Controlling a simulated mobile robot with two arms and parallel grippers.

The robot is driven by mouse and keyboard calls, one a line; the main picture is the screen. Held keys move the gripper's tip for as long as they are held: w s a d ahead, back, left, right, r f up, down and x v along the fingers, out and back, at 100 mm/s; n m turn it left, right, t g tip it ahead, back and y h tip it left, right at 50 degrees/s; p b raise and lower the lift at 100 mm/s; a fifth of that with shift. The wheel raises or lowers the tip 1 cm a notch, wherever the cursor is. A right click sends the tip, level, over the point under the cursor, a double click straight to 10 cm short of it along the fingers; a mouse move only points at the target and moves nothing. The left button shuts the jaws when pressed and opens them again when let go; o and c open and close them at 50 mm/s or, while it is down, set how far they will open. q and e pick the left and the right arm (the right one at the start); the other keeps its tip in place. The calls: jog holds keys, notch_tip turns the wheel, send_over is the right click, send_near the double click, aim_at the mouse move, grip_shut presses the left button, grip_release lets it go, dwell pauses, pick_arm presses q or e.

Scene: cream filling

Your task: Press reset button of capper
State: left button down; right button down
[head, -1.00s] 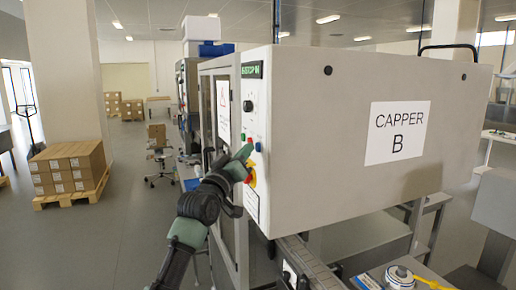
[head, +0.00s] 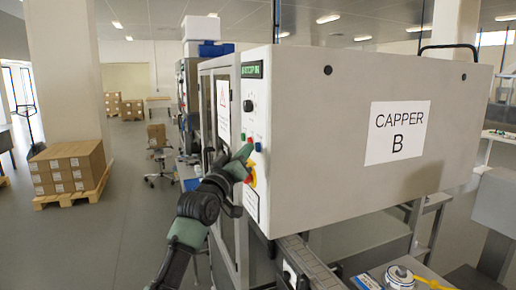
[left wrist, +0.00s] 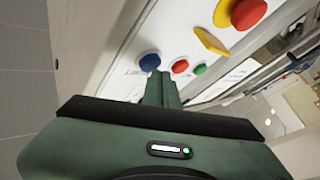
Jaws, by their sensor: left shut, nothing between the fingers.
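The capper (head: 385,120) is a large light grey box labelled "CAPPER B", with a white control panel on its left-hand face. My left gripper (head: 248,152) is shut and empty, its tips at this panel. In the left wrist view, a blue button (left wrist: 149,61) sits right by the fingertips (left wrist: 161,77), with a red button (left wrist: 180,67) and a green button (left wrist: 200,69) to its right. I cannot tell whether the tips touch the blue button. No button label is clearly readable. My right gripper is not in view.
A yellow switch (left wrist: 211,41) and a larger red knob (left wrist: 248,12) are on the same panel, near the small buttons. A black dial (head: 248,105) and a lit display (head: 252,70) are higher up. A conveyor (head: 305,262) runs below the capper. Open floor lies to the left.

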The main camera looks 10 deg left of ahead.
pick_arm(q)
jog(key=shift+w+d, duration=0.15)
dwell(0.5)
jog(key=shift+w+d, duration=0.1)
jog(key=shift+d, duration=0.1)
jog(key=shift+s+a, duration=0.25)
dwell(0.6)
jog(key=shift+s+a, duration=0.55)
jog(key=shift+a, duration=0.3)
jog(key=shift+s+a, duration=0.55)
jog(key=shift+a, duration=0.25)
jog(key=shift+s+a, duration=0.55)
jog(key=shift+a, duration=0.3)
